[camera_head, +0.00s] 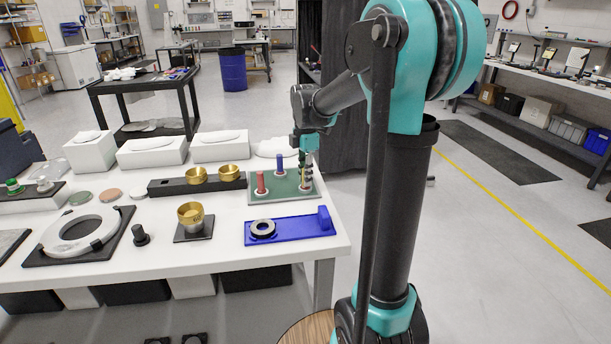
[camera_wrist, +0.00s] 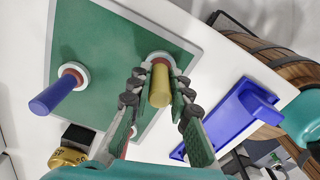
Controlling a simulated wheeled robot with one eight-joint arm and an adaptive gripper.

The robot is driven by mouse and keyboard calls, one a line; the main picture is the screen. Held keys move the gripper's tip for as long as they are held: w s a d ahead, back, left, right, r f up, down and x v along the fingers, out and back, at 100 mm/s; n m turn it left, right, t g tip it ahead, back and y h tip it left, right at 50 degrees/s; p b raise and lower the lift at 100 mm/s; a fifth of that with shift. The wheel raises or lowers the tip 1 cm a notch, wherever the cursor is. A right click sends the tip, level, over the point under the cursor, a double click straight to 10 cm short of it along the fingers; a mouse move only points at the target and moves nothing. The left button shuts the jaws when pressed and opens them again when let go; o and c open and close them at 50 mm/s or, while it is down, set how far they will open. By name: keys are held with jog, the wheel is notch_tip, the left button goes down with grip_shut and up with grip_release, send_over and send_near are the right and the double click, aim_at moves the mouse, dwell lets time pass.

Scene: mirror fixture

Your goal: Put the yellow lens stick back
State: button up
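The yellow lens stick (camera_wrist: 160,86) stands in a white ring (camera_wrist: 158,57) on the green tray (camera_wrist: 112,36) in the wrist view. My gripper (camera_wrist: 160,73) has one finger on each side of the stick, with the fingertips low, close to the ring. Whether the fingers press on the stick or leave a thin gap cannot be made out. In the head view, my gripper (camera_head: 305,165) is over the right end of the green tray (camera_head: 268,193), and its fingers mostly hide the yellow stick.
A blue stick (camera_head: 280,164) and a red stick (camera_head: 261,183) stand on the same tray. A blue fixture (camera_head: 288,229) with a dark ring (camera_head: 262,229) lies in front. A black block with brass cups (camera_head: 197,175) is to the left. The table edge is close on the right.

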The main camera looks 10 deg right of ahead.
jog(key=o, duration=0.3)
jog(key=shift+o, duration=0.2)
notch_tip(320, 180, up, 12)
jog(key=shift+r, duration=0.2)
dwell(0.4)
